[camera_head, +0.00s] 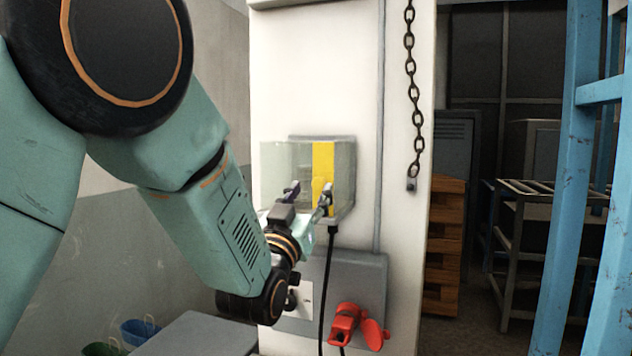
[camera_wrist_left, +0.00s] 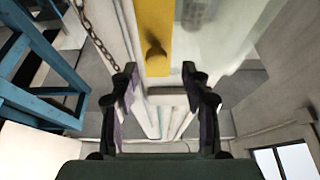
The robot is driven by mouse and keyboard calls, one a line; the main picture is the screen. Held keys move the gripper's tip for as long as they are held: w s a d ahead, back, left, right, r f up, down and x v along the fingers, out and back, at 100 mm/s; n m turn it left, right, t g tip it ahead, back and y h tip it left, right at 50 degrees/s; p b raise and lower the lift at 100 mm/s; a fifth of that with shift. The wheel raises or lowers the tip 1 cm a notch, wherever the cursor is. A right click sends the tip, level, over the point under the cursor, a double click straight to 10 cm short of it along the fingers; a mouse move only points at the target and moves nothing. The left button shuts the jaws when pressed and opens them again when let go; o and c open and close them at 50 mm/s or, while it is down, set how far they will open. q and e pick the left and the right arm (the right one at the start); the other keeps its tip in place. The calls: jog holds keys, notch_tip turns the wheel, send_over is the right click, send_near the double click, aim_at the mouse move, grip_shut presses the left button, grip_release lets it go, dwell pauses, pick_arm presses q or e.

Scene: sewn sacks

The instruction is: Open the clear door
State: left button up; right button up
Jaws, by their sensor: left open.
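The clear door (camera_head: 283,160) is the see-through front of a small box on the white column. A yellow strip (camera_head: 322,160) runs down its right part. In the left wrist view the yellow strip (camera_wrist_left: 153,20) shows with a dark round knob (camera_wrist_left: 156,58) on it, and the clear panel (camera_wrist_left: 222,35) lies to its right. My left gripper (camera_head: 309,190) is open in front of the lower part of the door. In the wrist view its two fingers (camera_wrist_left: 160,78) stand apart with the knob beyond the gap between them. I cannot tell whether the fingers touch the door. My right gripper is not in view.
A black cable (camera_head: 331,255) hangs below the box. A grey panel with a red plug (camera_head: 344,322) is lower down. A chain (camera_head: 410,90) hangs at the right. A blue ladder-like frame (camera_head: 585,180) and a wooden stack (camera_head: 445,245) stand farther right.

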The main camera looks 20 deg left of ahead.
aim_at(318, 185)
pick_arm(q)
jog(key=shift+w+d+r, duration=0.25)
jog(key=shift+w+d, duration=0.05)
jog(key=shift+w, duration=0.25)
jog(key=shift+w+d+r, duration=0.25)
jog(key=shift+w, duration=0.3)
jog(key=shift+w+p, duration=0.3)
jog(key=shift+w, duration=0.05)
jog(key=shift+w+a, duration=0.2)
jog(key=shift+s+a, duration=0.1)
jog(key=shift+a, duration=0.3)
jog(key=shift+s+d+r, duration=0.1)
jog(key=shift+s+d, duration=0.05)
jog(key=shift+d, duration=0.1)
jog(key=shift+c, duration=0.5)
jog(key=shift+d, duration=0.35)
jog(key=c, duration=0.3)
jog(key=shift+a, duration=0.45)
jog(key=c, duration=0.5)
grip_shut()
jog(key=shift+d, duration=0.3)
jog(key=shift+a, duration=0.1)
